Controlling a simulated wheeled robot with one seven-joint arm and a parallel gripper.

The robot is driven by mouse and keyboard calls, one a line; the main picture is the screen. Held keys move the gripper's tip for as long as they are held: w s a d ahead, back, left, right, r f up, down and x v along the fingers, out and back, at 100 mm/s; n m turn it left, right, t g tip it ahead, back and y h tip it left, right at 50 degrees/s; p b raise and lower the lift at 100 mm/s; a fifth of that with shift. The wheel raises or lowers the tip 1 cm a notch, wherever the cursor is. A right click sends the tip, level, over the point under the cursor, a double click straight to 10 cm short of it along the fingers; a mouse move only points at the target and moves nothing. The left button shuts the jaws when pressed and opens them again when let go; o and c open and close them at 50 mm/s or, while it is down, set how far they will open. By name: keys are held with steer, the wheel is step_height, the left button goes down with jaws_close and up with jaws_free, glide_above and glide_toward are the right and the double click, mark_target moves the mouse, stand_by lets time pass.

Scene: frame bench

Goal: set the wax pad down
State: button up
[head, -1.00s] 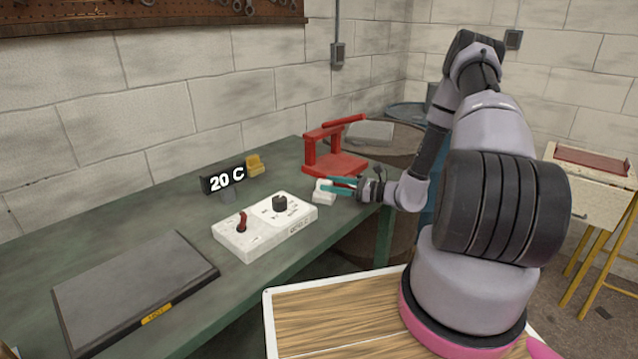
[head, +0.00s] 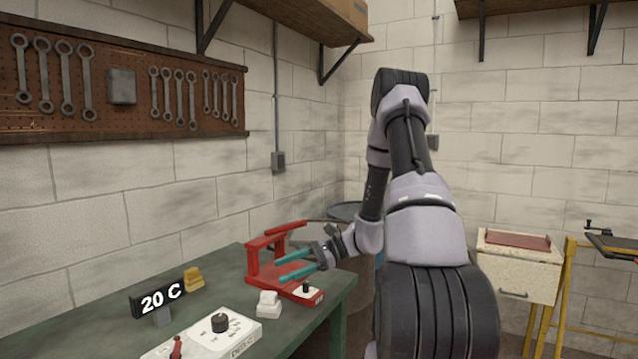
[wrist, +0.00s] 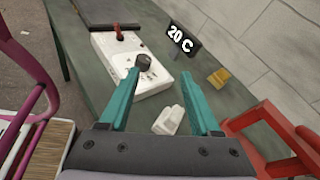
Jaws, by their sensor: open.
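A small white block with a raised top, which I take to be the wax pad (head: 268,303), rests on the green bench (head: 232,288) near its front edge. It also shows in the wrist view (wrist: 168,121), below and between the fingers, apart from them. My gripper (head: 281,268) is open and empty, with teal fingers, above and just right of the white block. The fingers frame the block in the wrist view (wrist: 166,103).
A red frame (head: 262,262) stands close behind my gripper, with a black knob (head: 306,287) on a pale plate. A white control box (head: 228,335), a "20 C" display (head: 158,301) and a yellow block (head: 193,279) stand to the left.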

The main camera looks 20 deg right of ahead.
steer(key=s+r+n+t+h, duration=0.2)
steer(key=s+r+n+h, duration=0.4)
steer(key=s+r, duration=0.4)
steer(key=s+r+n+t+h, duration=0.3)
steer(key=s+r+n+h, duration=0.3)
steer(key=s+r, duration=0.4)
step_height(320, 180, up, 7)
steer(key=shift+d+f, duration=0.15)
steer(key=shift+d, duration=0.15)
